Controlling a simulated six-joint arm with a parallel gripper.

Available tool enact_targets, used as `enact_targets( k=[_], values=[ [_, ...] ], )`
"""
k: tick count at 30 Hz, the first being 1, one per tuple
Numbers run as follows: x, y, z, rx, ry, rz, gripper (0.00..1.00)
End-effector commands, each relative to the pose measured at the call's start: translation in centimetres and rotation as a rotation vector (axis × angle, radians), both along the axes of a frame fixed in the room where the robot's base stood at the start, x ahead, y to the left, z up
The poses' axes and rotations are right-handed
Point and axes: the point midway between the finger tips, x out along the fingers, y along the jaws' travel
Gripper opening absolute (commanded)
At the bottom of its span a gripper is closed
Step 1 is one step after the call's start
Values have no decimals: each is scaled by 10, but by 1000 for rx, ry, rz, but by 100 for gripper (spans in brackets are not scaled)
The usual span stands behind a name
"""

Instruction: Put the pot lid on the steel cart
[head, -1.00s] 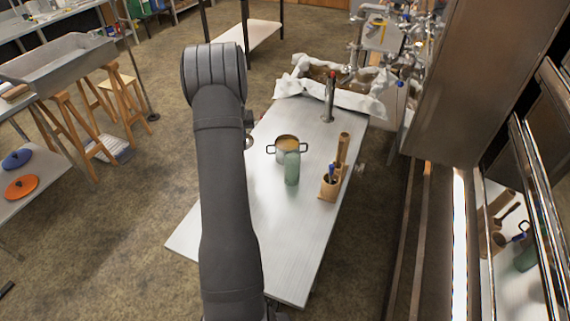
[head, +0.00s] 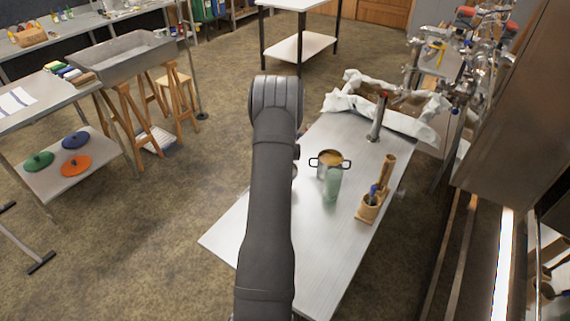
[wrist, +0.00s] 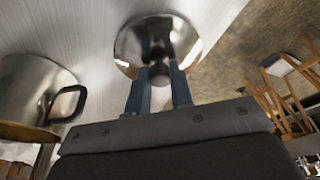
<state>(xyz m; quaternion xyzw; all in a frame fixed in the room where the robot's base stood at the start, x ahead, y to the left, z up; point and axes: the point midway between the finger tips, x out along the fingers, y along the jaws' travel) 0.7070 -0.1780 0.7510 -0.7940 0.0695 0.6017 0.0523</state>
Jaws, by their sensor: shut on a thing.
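My gripper (wrist: 158,85) is shut on the pot lid (wrist: 128,48), a round shiny steel disc, by the middle of it. The lid is over the pale brushed-metal top; whether it touches that top, I cannot tell. In the head view my arm hides the gripper and nearly all of the lid. The steel-topped table (head: 300,240) carries a two-handled pot (head: 328,168) with amber content; the pot (wrist: 35,85) also shows left of the lid in the wrist view. A metal-topped stand (head: 48,117) with a lower shelf is at the left; I cannot tell which is the steel cart.
A green bottle (head: 332,186) stands before the pot, and a wooden utensil holder (head: 368,208) right of it. Green (head: 39,161), blue (head: 75,140) and orange (head: 76,166) lids lie on the left stand's lower shelf. Open floor (head: 150,230) separates stand and table.

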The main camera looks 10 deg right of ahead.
Motion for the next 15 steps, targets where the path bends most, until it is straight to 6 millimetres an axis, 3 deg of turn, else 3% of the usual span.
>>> enact_targets(
  k=[3,4,6,15],
  values=[
    [0,0,-3,0,0,0,0],
    [0,0,-3,0,0,0,26],
    [0,0,-3,0,0,0,40],
    [0,0,-2,0,0,0,42]
  ],
)
